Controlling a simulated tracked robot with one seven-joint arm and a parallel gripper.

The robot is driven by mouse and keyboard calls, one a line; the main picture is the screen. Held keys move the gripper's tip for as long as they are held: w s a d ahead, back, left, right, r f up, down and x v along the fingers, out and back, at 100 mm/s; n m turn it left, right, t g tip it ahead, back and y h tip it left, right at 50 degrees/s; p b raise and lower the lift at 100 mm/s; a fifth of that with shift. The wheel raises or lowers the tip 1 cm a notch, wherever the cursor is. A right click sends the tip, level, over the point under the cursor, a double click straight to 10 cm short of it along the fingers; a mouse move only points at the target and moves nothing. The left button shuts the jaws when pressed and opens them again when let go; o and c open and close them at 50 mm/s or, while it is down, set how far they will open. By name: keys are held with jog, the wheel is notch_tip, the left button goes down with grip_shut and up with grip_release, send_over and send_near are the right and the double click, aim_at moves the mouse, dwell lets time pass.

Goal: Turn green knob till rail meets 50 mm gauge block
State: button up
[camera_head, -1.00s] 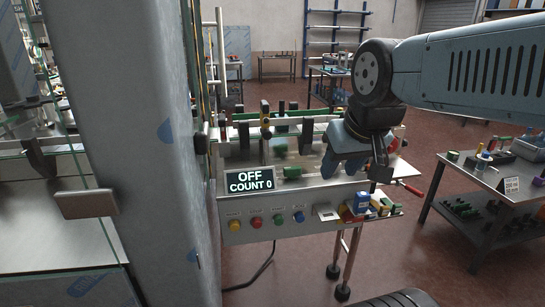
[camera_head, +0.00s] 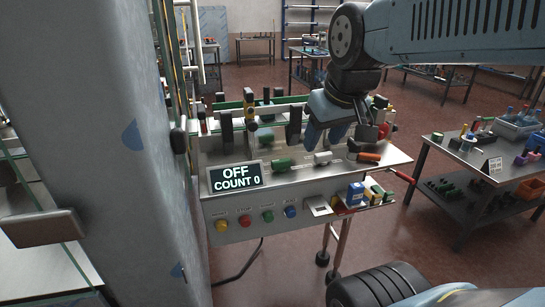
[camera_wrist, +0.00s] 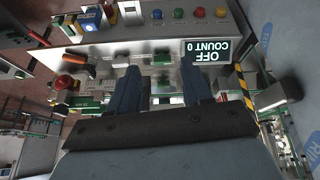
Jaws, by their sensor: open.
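A green cylindrical knob (camera_head: 282,164) sticks out of the front of the steel machine, right of the display reading "OFF COUNT 0" (camera_head: 235,178). A white knob (camera_head: 323,157) and an orange knob (camera_head: 368,156) are further right. A pale horizontal rail (camera_head: 268,110) with dark blocks runs behind and above them. Small coloured blocks, one blue (camera_head: 355,192), stand on the front shelf; I cannot tell which is the 50 mm gauge block. My gripper (camera_head: 340,132) is above the knobs. In the wrist view, my gripper (camera_wrist: 160,78) is open and empty; the green knob (camera_wrist: 162,58) shows beyond and between its fingers.
Yellow, red, green and blue push buttons (camera_head: 268,216) line the front panel. A grey upright panel (camera_head: 105,150) stands close on the left. A side table (camera_head: 465,155) with parts is at right. Open floor lies between it and the machine.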

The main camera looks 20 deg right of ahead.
jog(key=w+n+g, duration=0.3)
jog(key=w+n, duration=0.5)
jog(key=w, duration=0.5)
jog(key=n+g, duration=0.2)
jog(key=n, duration=0.7)
send_over(279, 160)
notch_tip(279, 160, down, 8)
notch_tip(279, 160, down, 13)
jog(key=shift+w+d+r, duration=0.1)
grip_shut()
